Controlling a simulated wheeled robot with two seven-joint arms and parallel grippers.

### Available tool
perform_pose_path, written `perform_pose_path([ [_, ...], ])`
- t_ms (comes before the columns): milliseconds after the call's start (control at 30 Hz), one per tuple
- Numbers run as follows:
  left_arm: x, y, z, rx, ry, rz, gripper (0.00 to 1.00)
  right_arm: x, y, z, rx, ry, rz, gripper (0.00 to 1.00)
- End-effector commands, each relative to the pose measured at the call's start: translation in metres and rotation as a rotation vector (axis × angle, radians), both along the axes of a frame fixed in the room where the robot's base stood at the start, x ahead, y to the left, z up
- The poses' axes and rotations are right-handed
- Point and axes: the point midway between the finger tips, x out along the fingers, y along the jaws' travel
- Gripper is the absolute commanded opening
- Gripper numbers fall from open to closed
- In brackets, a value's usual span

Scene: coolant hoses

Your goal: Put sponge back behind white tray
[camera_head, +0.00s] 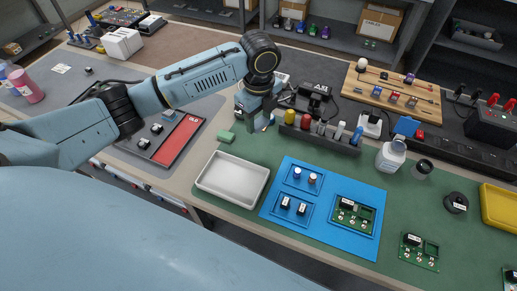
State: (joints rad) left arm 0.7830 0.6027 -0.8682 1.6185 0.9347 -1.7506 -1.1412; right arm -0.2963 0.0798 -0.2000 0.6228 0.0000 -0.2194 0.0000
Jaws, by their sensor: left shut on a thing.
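The tray is shallow, rectangular and empty. My left gripper (257,126) points down behind the tray, to the right of the green block and close to the dark bin row. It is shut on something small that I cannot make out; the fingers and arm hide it. The green block appears apart from the fingers. My right gripper is not in view.
A blue tray (272,213) with parts and a circuit board (352,215) lies right of the white tray. A dark bin row (318,136) with bottles stands behind. A red panel (178,141) lies to the left. A white bottle (391,155) stands at right.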

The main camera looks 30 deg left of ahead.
Motion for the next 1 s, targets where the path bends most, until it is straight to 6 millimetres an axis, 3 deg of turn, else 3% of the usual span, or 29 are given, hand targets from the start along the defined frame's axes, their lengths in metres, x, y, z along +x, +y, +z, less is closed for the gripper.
perform_pose_path([
  [300,0.000,0.001,-0.051,0.002,0.004,-0.041,0.28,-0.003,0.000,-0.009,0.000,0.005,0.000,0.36],
  [567,0.000,0.001,-0.073,0.002,0.002,-0.041,0.28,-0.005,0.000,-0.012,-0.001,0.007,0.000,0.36],
  [733,0.000,0.000,-0.098,0.002,0.003,-0.040,0.28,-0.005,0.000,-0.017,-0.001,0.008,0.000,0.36],
  [1000,0.000,0.001,-0.102,0.001,0.000,-0.041,0.28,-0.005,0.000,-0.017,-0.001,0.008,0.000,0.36],
])
